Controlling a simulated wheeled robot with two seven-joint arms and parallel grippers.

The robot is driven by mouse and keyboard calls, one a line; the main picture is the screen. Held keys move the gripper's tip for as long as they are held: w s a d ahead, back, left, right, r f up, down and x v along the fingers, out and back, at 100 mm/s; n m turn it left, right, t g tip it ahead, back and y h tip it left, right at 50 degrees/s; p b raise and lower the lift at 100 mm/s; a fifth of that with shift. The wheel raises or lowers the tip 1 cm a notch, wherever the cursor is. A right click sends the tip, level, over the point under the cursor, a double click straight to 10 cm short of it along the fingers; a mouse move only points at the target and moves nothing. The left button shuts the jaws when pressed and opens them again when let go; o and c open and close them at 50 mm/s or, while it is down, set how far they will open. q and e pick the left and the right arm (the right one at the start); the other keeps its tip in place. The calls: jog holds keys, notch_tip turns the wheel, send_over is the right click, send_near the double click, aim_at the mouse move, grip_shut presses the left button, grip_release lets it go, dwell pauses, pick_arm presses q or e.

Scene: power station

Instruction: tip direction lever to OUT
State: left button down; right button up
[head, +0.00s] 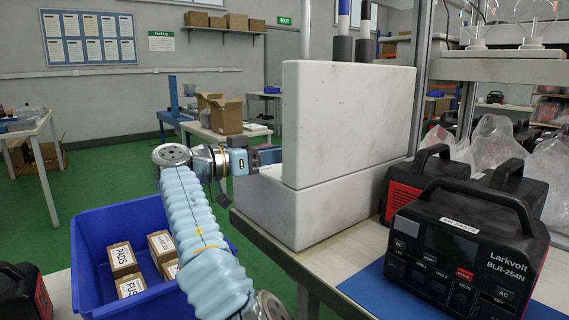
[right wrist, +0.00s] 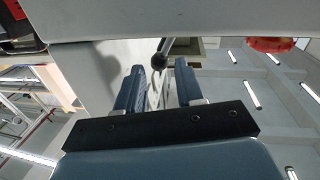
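The lever shows in the right wrist view as a thin metal rod with a black ball knob (right wrist: 159,62). My right gripper (right wrist: 158,88) is open, with its two dark blue fingers apart. The knob appears in line with the gap between them; I cannot tell whether either finger touches the rod. In the head view my right gripper (head: 268,156) is at the left side of a white two-part housing (head: 345,120), which hides the lever. No OUT marking is readable. My left gripper is not in view.
A black and red Larkvolt power station (head: 468,245) sits on a blue mat (head: 375,295) at the right. A blue bin (head: 90,235) with small labelled boxes stands at the lower left. In the right wrist view a red round part (right wrist: 270,44) is at the upper right.

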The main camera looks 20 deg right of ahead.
jog(key=shift+w+d, duration=0.25)
jog(key=shift+d, duration=1)
grip_shut()
